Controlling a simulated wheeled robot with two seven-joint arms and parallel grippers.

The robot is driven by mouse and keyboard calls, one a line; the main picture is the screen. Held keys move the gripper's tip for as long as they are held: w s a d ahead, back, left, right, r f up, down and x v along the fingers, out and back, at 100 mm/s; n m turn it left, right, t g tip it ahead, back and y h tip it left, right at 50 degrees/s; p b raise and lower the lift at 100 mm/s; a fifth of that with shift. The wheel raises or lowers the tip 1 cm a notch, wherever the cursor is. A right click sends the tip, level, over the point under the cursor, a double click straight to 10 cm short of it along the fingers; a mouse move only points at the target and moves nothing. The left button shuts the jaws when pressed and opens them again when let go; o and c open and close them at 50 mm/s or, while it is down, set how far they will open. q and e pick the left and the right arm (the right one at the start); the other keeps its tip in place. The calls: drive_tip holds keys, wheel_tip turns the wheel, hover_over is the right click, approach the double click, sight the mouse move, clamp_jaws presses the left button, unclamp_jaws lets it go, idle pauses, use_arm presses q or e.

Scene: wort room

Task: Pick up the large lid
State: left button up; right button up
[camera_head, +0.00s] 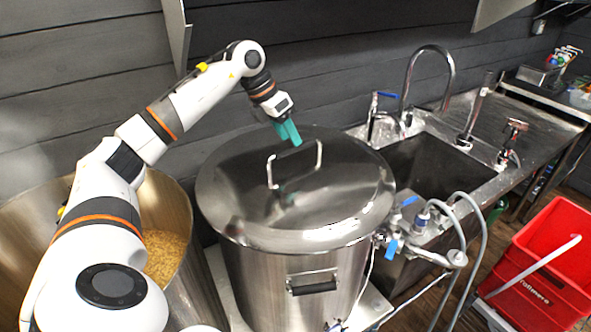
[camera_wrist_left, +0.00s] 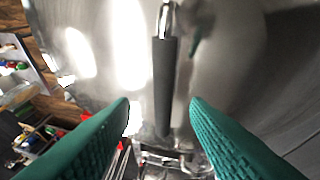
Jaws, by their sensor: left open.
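The large lid (camera_head: 235,195) is a round, shiny metal cover on the big steel pot (camera_head: 265,285). Its raised bar handle (camera_head: 271,170) has bright metal ends and a dark grip. My left gripper (camera_head: 291,135), with teal fingers, is above the handle, near its far side. In the left wrist view the dark handle grip (camera_wrist_left: 165,85) runs lengthwise and shows between the two open, empty fingers. It appears beyond the fingertips; I cannot tell whether they touch it. The lid surface (camera_wrist_left: 225,75) fills much of that view. My right gripper is not in view.
An open steel vessel with grain (camera_head: 165,255) stands to the left, under my left arm. A sink (camera_head: 435,165) with a tall faucet (camera_head: 450,75) is at the right. Hoses (camera_head: 480,240) and a red crate (camera_head: 545,265) are right of the pot. A dark plank wall is behind.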

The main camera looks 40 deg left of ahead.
sight(295, 149)
use_arm(q)
drive_tip(key=p+x, duration=0.2)
drive_tip(key=x, duration=0.2)
drive_tip(key=shift+s+a+f, duration=0.1)
drive_tip(key=shift+f, duration=0.05)
drive_tip(key=shift+w+f, duration=0.2)
drive_tip(key=shift+f, duration=0.35)
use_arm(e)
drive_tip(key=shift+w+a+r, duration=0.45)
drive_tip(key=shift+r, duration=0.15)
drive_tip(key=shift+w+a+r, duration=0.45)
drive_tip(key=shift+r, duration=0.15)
use_arm(q)
clamp_jaws()
drive_tip(key=shift+w+r, duration=0.15)
drive_tip(key=shift+r, duration=0.05)
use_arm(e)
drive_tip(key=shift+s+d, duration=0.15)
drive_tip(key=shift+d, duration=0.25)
